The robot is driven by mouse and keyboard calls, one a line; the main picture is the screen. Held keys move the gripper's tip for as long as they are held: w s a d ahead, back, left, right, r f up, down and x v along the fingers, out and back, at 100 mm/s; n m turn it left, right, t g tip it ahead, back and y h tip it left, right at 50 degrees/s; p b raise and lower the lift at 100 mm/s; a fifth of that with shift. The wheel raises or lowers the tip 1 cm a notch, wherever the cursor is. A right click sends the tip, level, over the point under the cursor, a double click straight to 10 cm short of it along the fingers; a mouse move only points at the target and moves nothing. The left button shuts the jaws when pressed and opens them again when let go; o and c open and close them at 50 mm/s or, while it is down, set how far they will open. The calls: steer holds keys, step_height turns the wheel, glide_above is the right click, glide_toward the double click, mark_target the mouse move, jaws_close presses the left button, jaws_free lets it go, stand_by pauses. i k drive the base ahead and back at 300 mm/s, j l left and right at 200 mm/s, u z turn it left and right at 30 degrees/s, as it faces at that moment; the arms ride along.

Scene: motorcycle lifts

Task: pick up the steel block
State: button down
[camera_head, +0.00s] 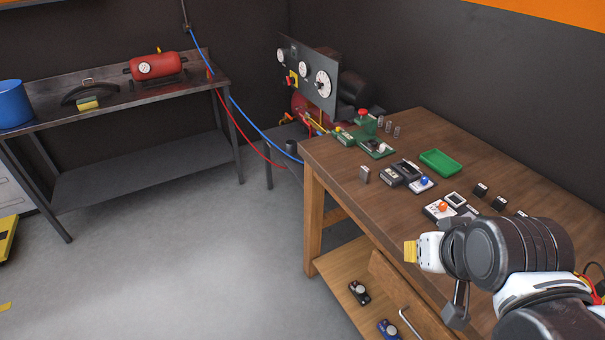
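A small grey metallic block (364,174), which looks like the steel block, stands upright near the left edge of the wooden workbench (440,140). The finger gap is not visible. My arm covers the near part of the bench top.
Black and green devices (391,178), a green tray (439,162), a unit with an orange knob (440,208) and small black blocks (480,189) stand on the bench. A gauge panel (310,75) rises behind.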

mark_target(365, 173)
steer(key=i+j+z, duration=0.25)
steer(key=i, duration=0.15)
steer(key=i+j+z, duration=0.2)
steer(key=i, duration=0.2)
